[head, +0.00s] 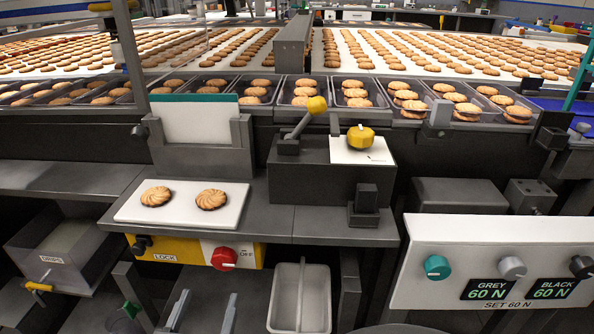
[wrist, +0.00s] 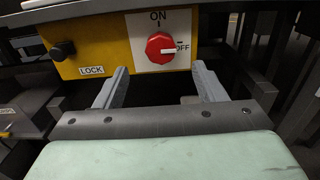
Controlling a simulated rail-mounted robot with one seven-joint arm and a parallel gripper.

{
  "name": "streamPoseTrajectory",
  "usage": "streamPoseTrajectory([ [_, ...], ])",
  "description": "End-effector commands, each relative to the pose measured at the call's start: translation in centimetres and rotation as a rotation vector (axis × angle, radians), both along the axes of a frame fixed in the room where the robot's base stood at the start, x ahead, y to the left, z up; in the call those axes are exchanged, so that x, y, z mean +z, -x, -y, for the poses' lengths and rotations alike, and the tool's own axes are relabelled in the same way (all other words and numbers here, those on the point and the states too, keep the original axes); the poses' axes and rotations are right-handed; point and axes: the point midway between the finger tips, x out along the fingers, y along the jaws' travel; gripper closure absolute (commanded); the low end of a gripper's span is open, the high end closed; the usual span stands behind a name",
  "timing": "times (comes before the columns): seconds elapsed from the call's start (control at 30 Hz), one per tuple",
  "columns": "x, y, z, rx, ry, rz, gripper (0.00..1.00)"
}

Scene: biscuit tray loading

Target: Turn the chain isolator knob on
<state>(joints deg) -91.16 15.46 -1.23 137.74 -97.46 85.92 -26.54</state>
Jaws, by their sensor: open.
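The chain isolator knob (head: 224,258) is red with a white pointer mark, on a white plate on a yellow panel under the bench edge. In the wrist view the knob (wrist: 160,47) has its mark pointing right, at OFF; ON is printed above it. My gripper (wrist: 160,70) is open and empty, its two grey fingers reaching toward the panel, one on each side of the knob and a little below it. In the head view the gripper (head: 204,302) shows below the panel, apart from the knob.
A black knob (wrist: 63,50) above a LOCK label sits left on the yellow panel (wrist: 95,45). Above it, a white board (head: 182,203) holds two biscuits. A pale bin (head: 300,297) stands right of my gripper, and a grey drips box (head: 60,250) at left.

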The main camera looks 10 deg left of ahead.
Motion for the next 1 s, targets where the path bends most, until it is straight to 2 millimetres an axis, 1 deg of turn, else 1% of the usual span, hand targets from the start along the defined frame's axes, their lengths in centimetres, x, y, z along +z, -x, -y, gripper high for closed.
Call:
streamPoseTrajectory([
  [0.03,-0.2,-1.2,-0.1,-0.005,-0.003,0.001,0.36],
  [0.2,-0.3,-4.7,-0.6,-0.004,-0.002,0.000,0.36],
  [0.3,-0.2,-6.4,-0.8,-0.004,-0.002,0.000,0.36],
  [0.4,-0.2,-7.6,-1.1,-0.003,-0.001,-0.001,0.36],
  [0.6,0.0,-8.6,-1.3,-0.001,0.000,-0.001,0.36],
  [0.83,0.0,-8.7,-1.3,-0.001,0.000,-0.001,0.36],
  [0.87,0.0,-8.7,-1.3,-0.001,0.000,-0.001,0.39],
  [0.9,0.0,-8.7,-1.3,-0.001,0.000,-0.001,0.50],
  [0.97,0.0,-8.7,-1.3,-0.001,0.000,-0.001,0.67],
  [1.0,0.0,-8.7,-1.3,-0.001,0.000,-0.001,0.78],
])
